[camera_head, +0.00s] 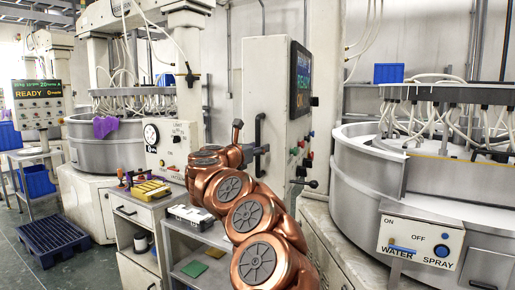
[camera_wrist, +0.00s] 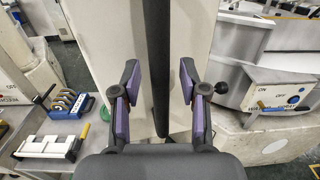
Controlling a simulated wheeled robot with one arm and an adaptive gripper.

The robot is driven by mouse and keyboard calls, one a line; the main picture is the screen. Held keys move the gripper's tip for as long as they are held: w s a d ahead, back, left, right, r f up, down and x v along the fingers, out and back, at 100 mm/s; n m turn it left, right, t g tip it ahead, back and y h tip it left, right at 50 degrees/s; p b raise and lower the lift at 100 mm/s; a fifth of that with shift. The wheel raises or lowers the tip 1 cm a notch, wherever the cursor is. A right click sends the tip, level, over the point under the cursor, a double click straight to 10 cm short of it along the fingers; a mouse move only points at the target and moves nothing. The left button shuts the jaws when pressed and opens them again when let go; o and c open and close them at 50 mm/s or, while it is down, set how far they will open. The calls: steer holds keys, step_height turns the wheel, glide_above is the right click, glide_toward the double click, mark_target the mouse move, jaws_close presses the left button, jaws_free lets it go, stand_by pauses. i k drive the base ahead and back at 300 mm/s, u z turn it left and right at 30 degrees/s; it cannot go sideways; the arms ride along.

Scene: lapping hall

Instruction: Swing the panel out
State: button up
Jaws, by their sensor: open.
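The panel (camera_head: 266,82) is a tall pale box with a dark screen, buttons and a lever on its right-hand face. A black vertical handle (camera_head: 259,132) is on its near side. In the wrist view the handle (camera_wrist: 158,45) is a dark upright bar in front of the pale panel face (camera_wrist: 110,25). My gripper (camera_wrist: 160,82) is open, with one purple-padded finger on each side of the handle. Gaps show between both pads and the bar. In the head view my gripper (camera_head: 254,151) is small, dark and partly hidden by my copper arm.
A trolley (camera_head: 205,243) with a white block (camera_head: 190,216) stands left of my arm, beside a cabinet (camera_head: 136,212). A large round lapping machine (camera_head: 368,172) with a WATER SPRAY box (camera_head: 420,240) stands close on the right. A blue pallet (camera_head: 52,236) lies on the floor.

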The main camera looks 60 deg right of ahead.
mark_target(266, 60)
steer(key=z, duration=0.25)
steer(key=i, duration=0.8)
steer(key=z, duration=0.45)
